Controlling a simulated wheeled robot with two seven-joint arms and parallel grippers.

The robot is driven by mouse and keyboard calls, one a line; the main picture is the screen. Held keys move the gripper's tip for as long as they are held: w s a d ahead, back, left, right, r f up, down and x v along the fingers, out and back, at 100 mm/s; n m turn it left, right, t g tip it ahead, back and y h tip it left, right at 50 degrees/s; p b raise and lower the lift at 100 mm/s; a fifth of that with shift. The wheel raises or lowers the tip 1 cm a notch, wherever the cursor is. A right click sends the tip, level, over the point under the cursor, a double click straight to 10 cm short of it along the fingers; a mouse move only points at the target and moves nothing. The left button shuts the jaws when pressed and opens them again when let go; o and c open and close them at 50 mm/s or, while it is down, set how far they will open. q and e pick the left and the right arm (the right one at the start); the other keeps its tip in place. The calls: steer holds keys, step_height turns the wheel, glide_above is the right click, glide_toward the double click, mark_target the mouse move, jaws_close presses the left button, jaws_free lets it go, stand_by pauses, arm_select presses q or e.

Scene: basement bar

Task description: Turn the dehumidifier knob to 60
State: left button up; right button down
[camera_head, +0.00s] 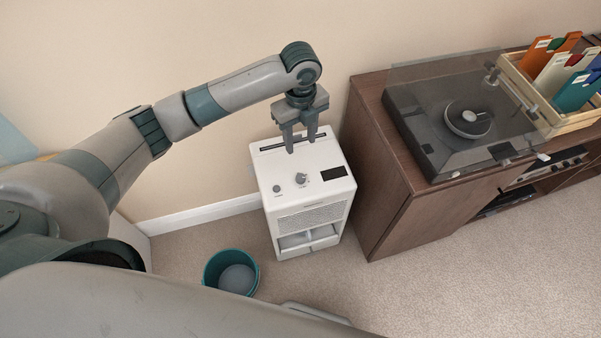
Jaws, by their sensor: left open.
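The dehumidifier (312,216) is a white box standing on the carpet against the wall. Its top carries a grey knob (301,179), a smaller round button (277,188) to the left and a dark display (334,173) to the right. The knob's pointer and scale marks are too small to read. My left gripper (301,145) points down over the back part of the top, behind the knob in the picture. Its two fingers are apart with nothing between them. I cannot tell its exact height above the top. My right gripper is not in view.
A wooden cabinet (400,215) stands close to the right of the dehumidifier, with a turntable (460,115) and a crate of records (550,123) on it. A teal bucket (212,268) stands on the floor at front left. The carpet at front right is clear.

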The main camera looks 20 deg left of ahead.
arm_select(q)
steer(key=shift+f, duration=0.1)
steer(key=p, duration=0.1)
glide_above(301, 177)
step_height(301, 177, down, 13)
steer(key=shift+a+f, duration=0.1)
steer(key=shift+f, duration=0.05)
step_height(301, 177, down, 4)
steer(key=shift+r+p, duration=0.2)
steer(key=shift+p, duration=0.1)
steer(key=shift+f, duration=0.2)
steer(key=c, duration=1)
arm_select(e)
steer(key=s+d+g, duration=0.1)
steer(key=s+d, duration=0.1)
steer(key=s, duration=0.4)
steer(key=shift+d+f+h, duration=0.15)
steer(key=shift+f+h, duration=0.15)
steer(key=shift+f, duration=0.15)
